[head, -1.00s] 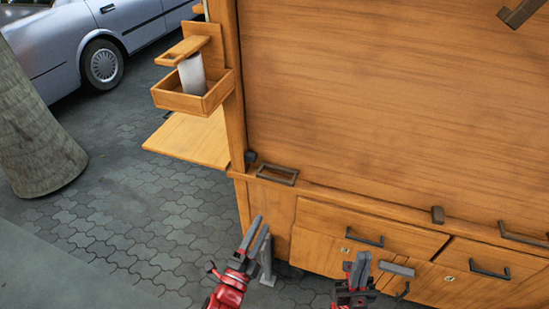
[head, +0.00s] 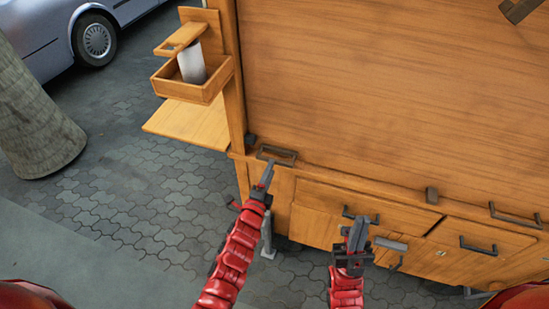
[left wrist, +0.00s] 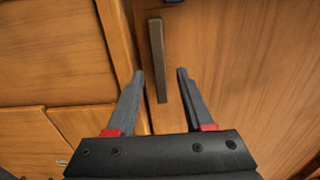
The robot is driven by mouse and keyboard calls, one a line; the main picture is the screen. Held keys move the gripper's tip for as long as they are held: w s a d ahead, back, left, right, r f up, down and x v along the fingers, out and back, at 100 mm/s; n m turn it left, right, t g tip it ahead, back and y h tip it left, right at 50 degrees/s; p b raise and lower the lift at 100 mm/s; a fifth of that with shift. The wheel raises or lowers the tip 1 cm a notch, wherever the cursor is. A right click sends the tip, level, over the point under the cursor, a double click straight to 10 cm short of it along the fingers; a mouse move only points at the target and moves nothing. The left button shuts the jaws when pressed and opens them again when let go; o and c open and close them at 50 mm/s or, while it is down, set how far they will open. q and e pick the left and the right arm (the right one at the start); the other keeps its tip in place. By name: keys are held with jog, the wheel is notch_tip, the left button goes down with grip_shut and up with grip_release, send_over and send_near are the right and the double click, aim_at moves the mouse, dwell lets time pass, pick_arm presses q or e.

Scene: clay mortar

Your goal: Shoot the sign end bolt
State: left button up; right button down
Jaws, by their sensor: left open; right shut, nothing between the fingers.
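A dark metal loop (head: 277,152) sits at the left end of the wooden ledge. A small dark block (head: 251,140) is beside it at the corner post. I cannot tell which piece is the sign end bolt. My left gripper (head: 267,172) is open, its tips just below the loop in the head view. The left wrist view shows its two fingers apart, with a dark bar (left wrist: 158,60) on the wood seen between and beyond them; no contact shows. My right gripper (head: 357,230) is shut and empty in front of the drawers.
A side box (head: 190,87) and lower shelf (head: 190,125) jut out left. Paving (head: 110,200) lies open to the left.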

pick_arm(q)
jog(key=shift+p+x, duration=0.3)
jog(key=shift+x, duration=2.25)
jog(key=shift+f, duration=0.1)
jog(key=shift+c, duration=0.2)
grip_shut()
